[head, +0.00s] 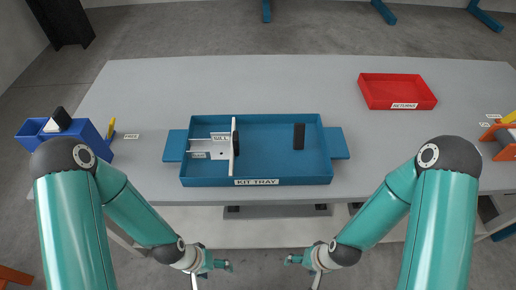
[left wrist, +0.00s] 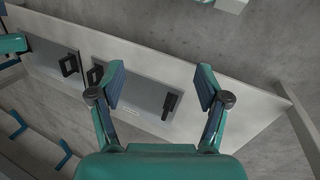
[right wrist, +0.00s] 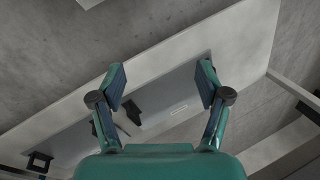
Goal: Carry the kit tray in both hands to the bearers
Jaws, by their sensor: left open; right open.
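The blue kit tray (head: 255,181) sits on the grey table, with side tabs at left (head: 175,146) and right (head: 336,143). It holds a white upright divider (head: 234,150), a small white labelled plate (head: 205,148) and a black block (head: 298,136). My left gripper (head: 226,265) is in front of the table, below the tray in the picture, open and empty; its fingers also show in the left wrist view (left wrist: 160,88). My right gripper (head: 290,260) is beside it, open and empty, also in the right wrist view (right wrist: 160,88). I cannot identify the bearers.
A red returns tray (head: 400,104) stands at the back right of the table (head: 250,75). Blue bins (head: 98,140) are at the left edge, an orange holder (head: 500,140) at the right. Below the table is a white shelf (head: 190,218) with grey panels.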

